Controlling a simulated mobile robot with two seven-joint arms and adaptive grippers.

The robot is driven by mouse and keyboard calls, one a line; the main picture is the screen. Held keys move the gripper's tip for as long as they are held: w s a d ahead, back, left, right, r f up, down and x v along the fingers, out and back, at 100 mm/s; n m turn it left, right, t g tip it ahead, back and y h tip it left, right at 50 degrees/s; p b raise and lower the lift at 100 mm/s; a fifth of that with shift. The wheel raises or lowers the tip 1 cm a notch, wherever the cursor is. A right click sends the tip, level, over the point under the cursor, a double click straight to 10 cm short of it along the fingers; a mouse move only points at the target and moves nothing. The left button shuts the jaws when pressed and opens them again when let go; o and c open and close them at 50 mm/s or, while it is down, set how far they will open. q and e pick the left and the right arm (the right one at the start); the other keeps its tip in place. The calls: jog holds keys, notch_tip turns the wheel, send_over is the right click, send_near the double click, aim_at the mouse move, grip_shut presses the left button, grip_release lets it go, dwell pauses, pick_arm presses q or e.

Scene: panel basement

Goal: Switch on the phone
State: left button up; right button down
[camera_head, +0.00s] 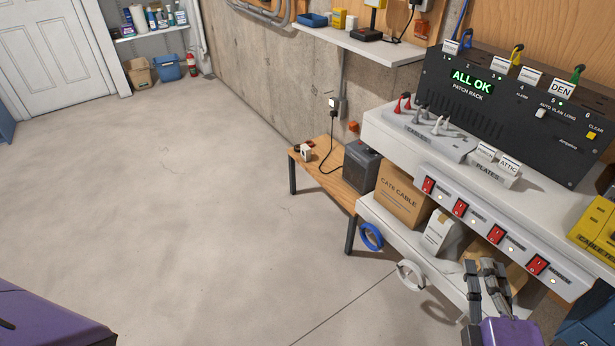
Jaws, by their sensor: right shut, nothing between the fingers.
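A white power strip (478,226) runs along the front of the bench under the patch rack. It carries several red rocker switches, among them a leftmost one (428,186), a second (460,207), a third (496,234) and a rightmost one (538,265). Each has a small label and a small light beside it; the labels are too small to read surely, so I cannot tell which is the phone's. My right gripper (486,265) is shut and empty, fingers pointing up, in front of and below the third and rightmost switches. My left gripper is out of view.
The patch rack (505,100) reads "ALL OK" on its display. A yellow case (597,232) stands at right.

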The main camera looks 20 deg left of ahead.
jog(key=s, duration=0.3)
jog(key=shift+s+d+r, duration=0.25)
jog(key=shift+s+d, duration=0.05)
jog(key=shift+d, duration=0.05)
